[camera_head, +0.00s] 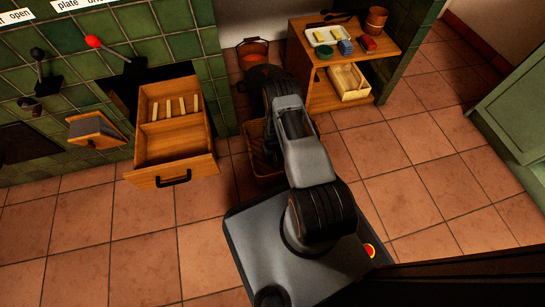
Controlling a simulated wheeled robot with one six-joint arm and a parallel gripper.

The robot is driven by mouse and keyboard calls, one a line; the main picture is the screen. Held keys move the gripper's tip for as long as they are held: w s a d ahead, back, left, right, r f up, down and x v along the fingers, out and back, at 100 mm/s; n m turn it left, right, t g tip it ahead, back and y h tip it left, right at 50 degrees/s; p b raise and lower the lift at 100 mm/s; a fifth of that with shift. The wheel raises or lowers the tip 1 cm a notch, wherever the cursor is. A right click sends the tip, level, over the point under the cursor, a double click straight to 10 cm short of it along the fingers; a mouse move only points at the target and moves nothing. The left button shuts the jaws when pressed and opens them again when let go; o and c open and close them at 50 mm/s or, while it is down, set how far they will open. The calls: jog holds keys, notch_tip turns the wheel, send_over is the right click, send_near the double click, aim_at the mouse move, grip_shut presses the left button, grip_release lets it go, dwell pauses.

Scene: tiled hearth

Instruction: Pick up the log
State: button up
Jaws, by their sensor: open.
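I cannot make out a log for certain. A brown wicker basket (262,178) stands on the floor by the green tiled wall, partly covered by my arm; what lies in it is mostly hidden and dark. My arm reaches from my base over the basket toward the wall. My gripper does not show; the arm's own links hide its end.
An open wooden drawer (204,168) with several pale sticks (182,107) juts out at left. A copper bucket (250,56) stands behind my arm. A wooden shelf unit (312,85) at right holds a tray, small blocks and a pot. The tiled floor (400,180) is clear at right.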

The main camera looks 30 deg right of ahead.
jog(key=c, duration=1)
jog(key=shift+c, duration=0.3)
jog(key=shift+r, duration=0.15)
